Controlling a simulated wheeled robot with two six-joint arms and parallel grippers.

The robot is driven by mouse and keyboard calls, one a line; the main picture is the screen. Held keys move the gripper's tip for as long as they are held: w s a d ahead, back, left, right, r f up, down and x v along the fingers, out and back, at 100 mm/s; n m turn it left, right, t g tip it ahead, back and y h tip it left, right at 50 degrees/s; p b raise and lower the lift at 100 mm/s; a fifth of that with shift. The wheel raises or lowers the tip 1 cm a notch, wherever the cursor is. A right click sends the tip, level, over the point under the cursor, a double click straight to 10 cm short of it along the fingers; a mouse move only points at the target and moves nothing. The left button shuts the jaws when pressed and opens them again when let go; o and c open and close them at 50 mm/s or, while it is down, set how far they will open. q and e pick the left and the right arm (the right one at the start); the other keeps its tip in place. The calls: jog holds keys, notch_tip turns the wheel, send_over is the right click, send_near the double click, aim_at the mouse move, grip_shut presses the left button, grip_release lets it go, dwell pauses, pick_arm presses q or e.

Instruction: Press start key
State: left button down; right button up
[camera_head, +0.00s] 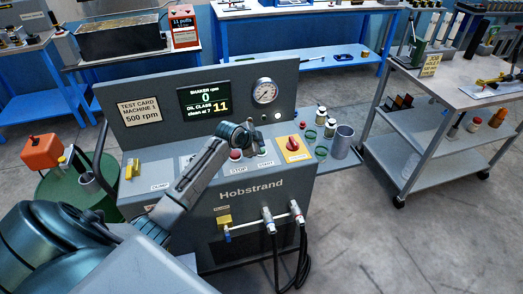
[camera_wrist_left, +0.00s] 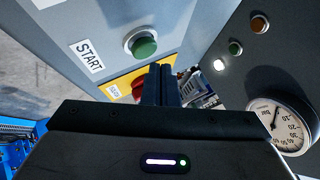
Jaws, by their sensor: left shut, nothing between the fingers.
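The green start key (camera_wrist_left: 141,43) sits on the grey console beside a white START label (camera_wrist_left: 87,55) in the left wrist view. In the head view the START label (camera_head: 265,164) shows at the console's front edge, to the right of the red STOP key (camera_head: 236,155). My left gripper (camera_wrist_left: 160,72) is shut and empty. Its fingertips lie below the green key in the wrist view, with a visible gap. In the head view the left gripper (camera_head: 250,132) is over the console's key row. My right gripper is not in view.
The console's back panel carries a display (camera_head: 204,98) reading 0 rpm and oil class 11, a 500 rpm card (camera_head: 140,110) and a gauge (camera_head: 264,91). A red switch on a yellow plate (camera_head: 293,147) is right of the keys. Jars (camera_head: 320,140) stand beyond it.

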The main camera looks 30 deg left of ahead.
pick_arm(q)
jog(key=shift+f, duration=0.1)
dwell(0.7)
jog(key=shift+f, duration=0.35)
jog(key=shift+f+b, duration=0.35)
jog(key=shift+f, duration=0.2)
dwell(0.7)
jog(key=shift+r, duration=0.1)
jog(key=shift+r+p, duration=0.85)
notch_tip(320, 180, up, 5)
jog(key=p, duration=0.4)
dwell(0.4)
